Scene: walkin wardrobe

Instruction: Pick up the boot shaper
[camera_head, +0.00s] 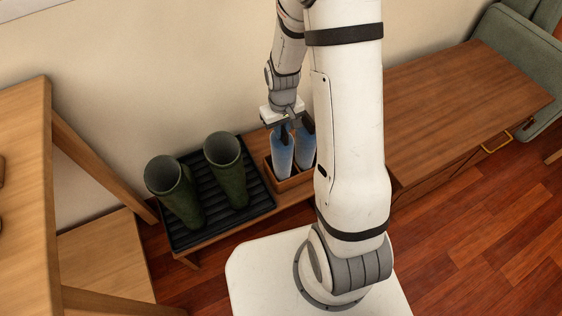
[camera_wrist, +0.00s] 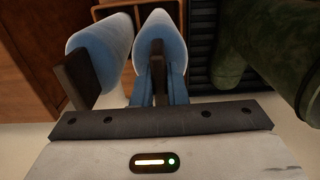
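Two blue boot shapers with dark upright grips stand side by side in a wooden box. The left one in the head view (camera_head: 282,158) is under my gripper (camera_head: 286,122); the right one (camera_head: 305,150) is beside it, partly behind my arm. In the wrist view, the middle shaper (camera_wrist: 163,32) has its dark grip between the two close-set fingers of my gripper (camera_wrist: 158,85), which look shut on it. The other shaper (camera_wrist: 98,45) stands apart to the left with its grip free. The held shaper still appears to be inside the box.
The wooden box (camera_head: 291,184) sits on a low bench against the wall. Two green boots (camera_head: 174,190) (camera_head: 228,170) stand on a black ribbed tray (camera_head: 189,238) to the left. A wooden cabinet (camera_head: 450,100) is at right; wooden shelving (camera_head: 25,170) is at left.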

